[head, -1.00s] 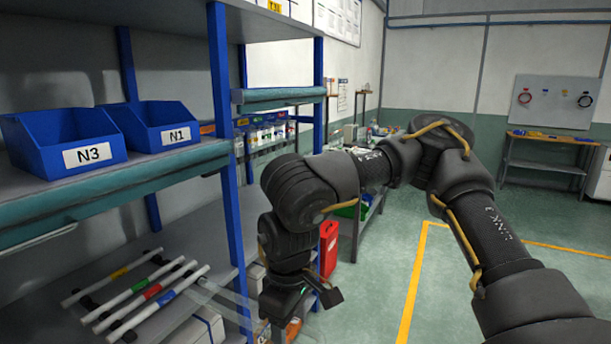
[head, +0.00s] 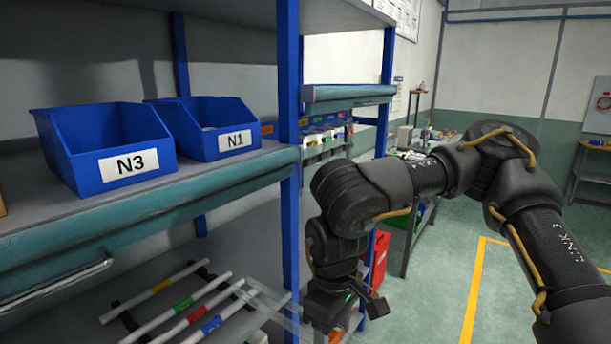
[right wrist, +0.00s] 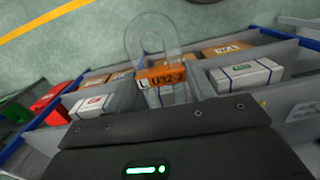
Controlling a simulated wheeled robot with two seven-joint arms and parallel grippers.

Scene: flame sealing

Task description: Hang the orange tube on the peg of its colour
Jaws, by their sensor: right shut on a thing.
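A clear U-shaped tube (right wrist: 151,38) rises past my right gripper in the right wrist view. An orange label reading U32-2 (right wrist: 162,77) shows across its legs. In the head view my right gripper (head: 345,306) is low beside the blue shelf post, shut on the tube. The tube shows only faintly there, as clear streaks (head: 268,308) to the left of the gripper. White rods with yellow, green, red and blue bands (head: 183,304) lie on the lower shelf. I cannot make out an orange-marked peg. My left gripper is out of view.
Blue bins N3 (head: 104,142) and N1 (head: 205,128) stand on the upper shelf. A blue post (head: 289,160) rises close to my right arm. In the right wrist view, boxes (right wrist: 246,76) fill compartments below. Green floor (head: 425,290) lies open at right.

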